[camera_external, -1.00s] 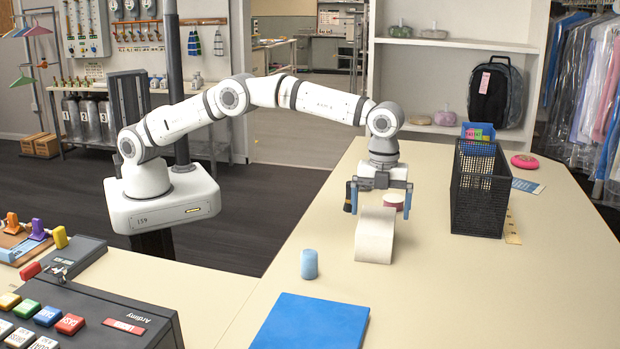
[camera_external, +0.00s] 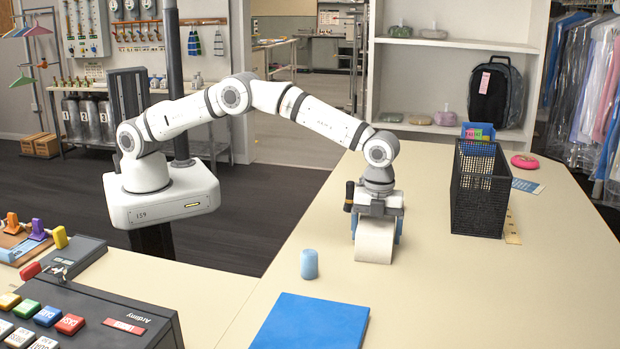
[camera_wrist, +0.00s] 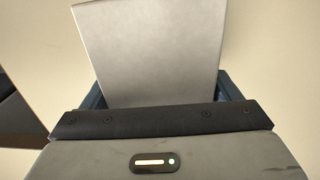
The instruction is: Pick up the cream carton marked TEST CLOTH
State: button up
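The cream carton (camera_external: 374,243) stands on the table below my arm; no lettering on it is readable. My gripper (camera_external: 377,228) is lowered over it, with one blue finger at each side. In the wrist view the pale carton (camera_wrist: 155,55) fills the space between the two blue fingers, which lie right along its sides with no clear gap. My gripper looks shut on the carton. The carton still appears to rest on the table. Its upper part is hidden by my gripper.
A light-blue cylinder (camera_external: 309,264) stands in front, left of the carton. A blue folder (camera_external: 312,322) lies at the front. A black mesh basket (camera_external: 480,195) stands to the right. A small dark object (camera_external: 349,192) stands close behind my gripper. The table between carton and basket is clear.

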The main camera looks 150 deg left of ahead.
jog(key=c, duration=0.7)
